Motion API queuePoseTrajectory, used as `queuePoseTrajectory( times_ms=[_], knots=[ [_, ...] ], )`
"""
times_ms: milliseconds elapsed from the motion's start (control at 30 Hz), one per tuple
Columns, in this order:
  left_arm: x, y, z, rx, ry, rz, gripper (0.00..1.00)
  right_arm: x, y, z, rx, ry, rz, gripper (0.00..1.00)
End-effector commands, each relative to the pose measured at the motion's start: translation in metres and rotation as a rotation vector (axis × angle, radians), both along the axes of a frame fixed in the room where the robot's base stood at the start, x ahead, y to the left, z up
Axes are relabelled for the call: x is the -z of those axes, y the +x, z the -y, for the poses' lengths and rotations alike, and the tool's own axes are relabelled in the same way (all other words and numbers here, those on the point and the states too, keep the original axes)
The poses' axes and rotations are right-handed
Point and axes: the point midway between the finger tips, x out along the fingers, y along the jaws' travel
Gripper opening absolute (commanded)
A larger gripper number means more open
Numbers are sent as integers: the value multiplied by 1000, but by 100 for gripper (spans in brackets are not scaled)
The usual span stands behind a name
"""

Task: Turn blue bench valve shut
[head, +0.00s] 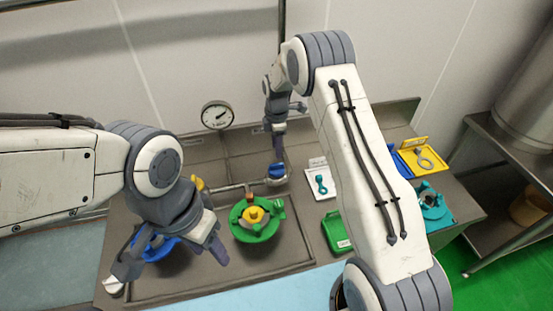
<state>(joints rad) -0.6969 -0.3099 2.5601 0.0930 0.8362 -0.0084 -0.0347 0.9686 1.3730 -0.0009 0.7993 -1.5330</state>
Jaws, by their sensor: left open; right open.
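A small blue valve handle (277,170) sits at the right end of a metal pipe (230,189) at the back of the steel bench. My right gripper (277,150) points down just above this handle. Its jaws are open, and I cannot tell whether they touch the handle. My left gripper (170,257) is open at the bench's left, over a blue round part (152,246) that it partly hides.
A green round part (241,226) with a yellow centre stands between the arms. A gauge (217,115) is on the back wall. A green tray (335,231), white tray (316,181) and yellow tray (412,163) lie right, partly beside my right arm.

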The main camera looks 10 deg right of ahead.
Motion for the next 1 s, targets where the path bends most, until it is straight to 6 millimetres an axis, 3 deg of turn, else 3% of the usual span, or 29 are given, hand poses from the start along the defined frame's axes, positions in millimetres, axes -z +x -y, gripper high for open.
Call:
queuePoseTrajectory(
  times_ms=[100, 400, 833, 867, 967, 1000],
  knots=[
    [-17, 0, 0, -1, 0, 0, 50, 21, -2, -1, 0, 0, -6, 46],
    [-36, 0, 0, -3, 0, 0, 50, 67, -1, -1, 1, 0, -2, 46],
    [-38, 0, 0, -3, 0, 0, 50, 80, 0, -1, 1, 0, 0, 46],
    [-38, 0, 0, -3, 0, 0, 50, 80, 0, -1, 2, 0, 0, 42],
    [-38, 0, 0, -3, 0, 0, 50, 80, 0, -1, 2, 0, 0, 4],
    [-38, 0, 0, -3, 0, 0, 50, 79, 0, -1, 2, 0, 0, 0]
  ],
)
